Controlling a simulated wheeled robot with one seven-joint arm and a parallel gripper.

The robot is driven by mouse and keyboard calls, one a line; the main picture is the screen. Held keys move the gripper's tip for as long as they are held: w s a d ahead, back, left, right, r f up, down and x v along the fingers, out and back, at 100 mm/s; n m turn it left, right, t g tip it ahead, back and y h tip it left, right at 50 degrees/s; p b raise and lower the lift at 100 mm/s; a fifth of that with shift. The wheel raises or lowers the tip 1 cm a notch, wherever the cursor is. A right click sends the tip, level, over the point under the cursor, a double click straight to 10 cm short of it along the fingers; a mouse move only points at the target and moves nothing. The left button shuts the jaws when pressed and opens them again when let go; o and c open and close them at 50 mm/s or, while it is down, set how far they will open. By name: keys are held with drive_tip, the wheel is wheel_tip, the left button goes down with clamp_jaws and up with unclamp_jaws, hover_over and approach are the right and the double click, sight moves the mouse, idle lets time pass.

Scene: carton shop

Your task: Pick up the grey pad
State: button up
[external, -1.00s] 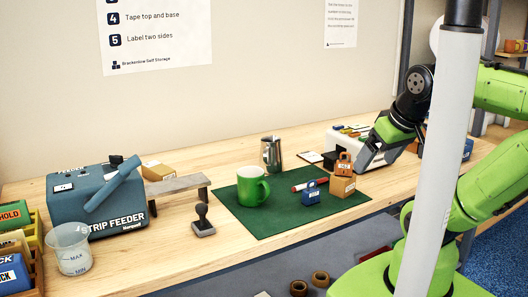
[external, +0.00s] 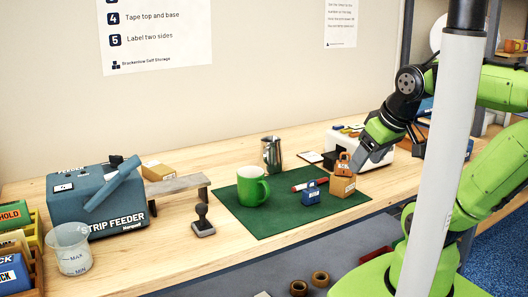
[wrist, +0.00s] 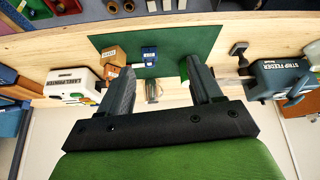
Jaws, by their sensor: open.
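I cannot make out a grey pad for certain in any view. A dark stamp (external: 202,222) with a knob handle stands on the bench left of the green mat (external: 262,226); it also shows in the wrist view (wrist: 239,47). Part of the bench behind my gripper is hidden.
A metal pitcher (external: 271,154) stands behind. The strip feeder (external: 97,200) and a beaker (external: 71,250) stand at left. The front bench is fairly clear.

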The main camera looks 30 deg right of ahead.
sight(197, 224)
drive_tip(key=w+a+f+n+y+b, duration=0.3)
drive_tip(key=w+a+f+n+y, duration=0.3)
drive_tip(key=w+a, duration=0.4)
drive_tip(key=w+a+f+n+y+b, duration=0.3)
drive_tip(key=w+a+f+n+y, duration=0.35)
drive_tip(key=w, duration=0.45)
drive_tip(key=shift+g+h, duration=0.25)
drive_tip(key=shift+g, duration=0.05)
drive_tip(key=x, duration=1.6)
drive_tip(key=shift+w+a+r+b, duration=0.2)
drive_tip(key=shift+r+b, duration=0.1)
drive_tip(key=shift+r, duration=0.05)
drive_tip(key=shift+d+m, duration=0.1)
drive_tip(key=shift+m, duration=0.15)
drive_tip(key=c, duration=1.1)
